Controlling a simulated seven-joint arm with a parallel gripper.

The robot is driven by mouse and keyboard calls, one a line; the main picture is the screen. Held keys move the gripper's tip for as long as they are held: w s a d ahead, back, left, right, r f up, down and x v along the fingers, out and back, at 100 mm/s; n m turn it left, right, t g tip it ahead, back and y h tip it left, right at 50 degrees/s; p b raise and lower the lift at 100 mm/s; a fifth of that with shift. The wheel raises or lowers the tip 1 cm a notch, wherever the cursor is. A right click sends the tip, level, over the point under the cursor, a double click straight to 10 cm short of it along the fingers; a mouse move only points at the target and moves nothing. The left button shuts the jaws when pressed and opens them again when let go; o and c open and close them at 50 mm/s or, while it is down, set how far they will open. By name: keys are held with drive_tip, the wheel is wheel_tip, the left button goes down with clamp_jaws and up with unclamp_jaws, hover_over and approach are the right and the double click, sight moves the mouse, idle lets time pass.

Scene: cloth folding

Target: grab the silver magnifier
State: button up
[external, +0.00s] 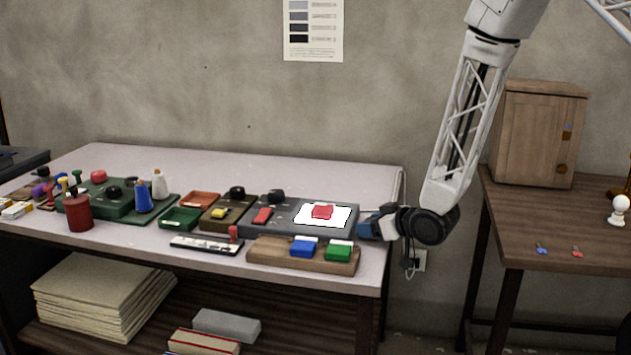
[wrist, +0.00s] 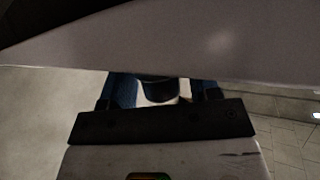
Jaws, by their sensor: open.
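I cannot make out a silver magnifier in either view. My gripper (external: 377,222) is at the right edge of the pale-topped table (external: 320,172), just right of the grey tray (external: 345,230). In the wrist view my gripper (wrist: 163,90) is open, its two bluish fingers spread apart. A dark rounded thing with a pale patch (wrist: 158,88) shows between the fingers, partly cut off by the pale surface above. I cannot tell what it is or whether the fingers touch it.
A white card with a red block (external: 322,212) lies on the grey tray. A wooden stand (external: 275,256) with blue and green blocks is at the front edge. Several coloured items crowd the left. The table's back strip is clear. A wooden cabinet (external: 537,135) stands on the right table.

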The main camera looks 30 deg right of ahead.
drive_tip(key=shift+c, duration=0.3)
drive_tip(key=c, duration=0.6)
drive_tip(key=shift+c, duration=0.2)
drive_tip(key=shift+r, duration=0.15)
drive_tip(key=shift+r, duration=0.85)
drive_tip(key=shift+s+r, duration=0.1)
drive_tip(key=shift+r, duration=0.8)
drive_tip(key=s+r, duration=0.1)
drive_tip(key=s, duration=1.4)
drive_tip(key=shift+s, duration=0.4)
drive_tip(key=shift+r, duration=0.1)
